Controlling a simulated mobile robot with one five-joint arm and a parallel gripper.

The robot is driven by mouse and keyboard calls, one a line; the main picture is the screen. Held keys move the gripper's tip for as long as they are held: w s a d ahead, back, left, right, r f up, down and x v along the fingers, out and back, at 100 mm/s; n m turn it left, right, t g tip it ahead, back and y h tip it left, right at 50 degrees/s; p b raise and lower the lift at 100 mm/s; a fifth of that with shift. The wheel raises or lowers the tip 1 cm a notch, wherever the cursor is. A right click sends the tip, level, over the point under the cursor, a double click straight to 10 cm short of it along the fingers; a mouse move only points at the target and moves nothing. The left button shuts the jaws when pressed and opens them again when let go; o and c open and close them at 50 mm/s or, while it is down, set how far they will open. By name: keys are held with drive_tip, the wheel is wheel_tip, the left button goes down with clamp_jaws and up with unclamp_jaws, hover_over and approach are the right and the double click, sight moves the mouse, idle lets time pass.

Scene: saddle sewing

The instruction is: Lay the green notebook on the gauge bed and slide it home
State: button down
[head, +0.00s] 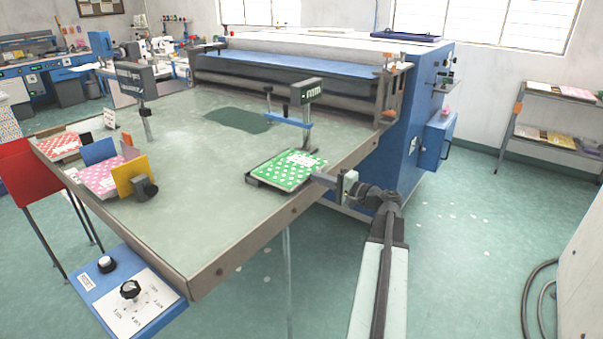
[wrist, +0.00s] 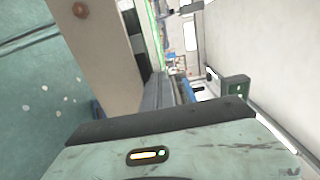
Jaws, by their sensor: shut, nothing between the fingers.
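The green notebook (head: 287,169), white-dotted with a pale label, lies flat on the dark gauge bed (head: 262,184) near the table's right edge. Its far edge is close to the foot of the gauge post; whether it touches a stop I cannot tell. The gauge head (head: 306,91) stands above and behind it. My gripper (head: 324,180) is shut and empty at the notebook's right corner, near the table edge; contact is unclear. In the wrist view my gripper's grey fingers (wrist: 157,92) are together, with a thin green strip of the notebook (wrist: 153,25) beyond them.
A control box (head: 125,295) hangs at the front edge. The blue machine (head: 425,110) closes off the back. The middle of the table (head: 200,165) is clear.

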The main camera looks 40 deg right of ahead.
drive_tip(key=shift+w+a, duration=0.1)
drive_tip(key=shift+w, duration=0.25)
drive_tip(key=v, duration=0.6)
idle(0.5)
